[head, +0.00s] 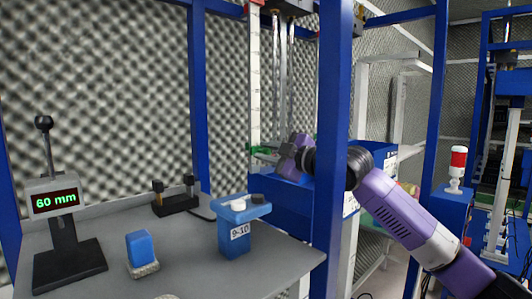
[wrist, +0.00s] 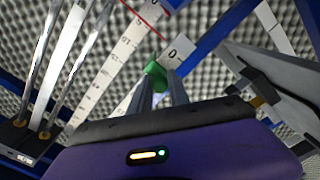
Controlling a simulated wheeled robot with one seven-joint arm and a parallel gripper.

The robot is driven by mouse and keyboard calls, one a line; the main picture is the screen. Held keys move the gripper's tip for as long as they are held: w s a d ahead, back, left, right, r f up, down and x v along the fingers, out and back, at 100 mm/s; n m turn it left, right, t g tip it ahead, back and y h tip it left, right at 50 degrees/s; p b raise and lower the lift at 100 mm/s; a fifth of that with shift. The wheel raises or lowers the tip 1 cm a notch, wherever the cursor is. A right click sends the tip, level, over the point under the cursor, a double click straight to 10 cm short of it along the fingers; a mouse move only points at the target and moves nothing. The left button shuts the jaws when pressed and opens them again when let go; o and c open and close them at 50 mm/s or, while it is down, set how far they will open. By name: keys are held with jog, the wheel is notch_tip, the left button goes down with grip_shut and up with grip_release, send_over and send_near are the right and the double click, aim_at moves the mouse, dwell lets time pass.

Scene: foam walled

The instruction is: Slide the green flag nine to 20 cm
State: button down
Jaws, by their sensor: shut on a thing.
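The green flag (head: 262,150) sits at the lower part of a white upright scale (head: 254,85) inside the blue frame. In the wrist view the green flag (wrist: 156,76) is between my fingertips, beside a white scale strip (wrist: 112,62) with dark marks. My gripper (head: 275,151) reaches in from the right behind a blue post and is shut on the flag; its two grey fingers also show in the wrist view (wrist: 160,84). The scale's figures are too small to read in the head view.
A blue post (head: 333,130) stands in front of my arm. Bright metal rods (head: 284,70) run upright right of the scale. On the grey table (head: 200,275) are a display (head: 55,203) reading 60 mm, a blue block (head: 140,248) and a blue holder (head: 235,245) marked 9-10.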

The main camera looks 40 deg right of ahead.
notch_tip(320, 180, up, 15)
jog(key=p, duration=0.6)
jog(key=shift+r, duration=0.1)
jog(key=c, duration=1.2)
grip_release()
jog(key=shift+c, duration=0.2)
jog(key=s+b, duration=0.2)
jog(key=s, duration=0.6)
jog(key=shift+d, duration=0.15)
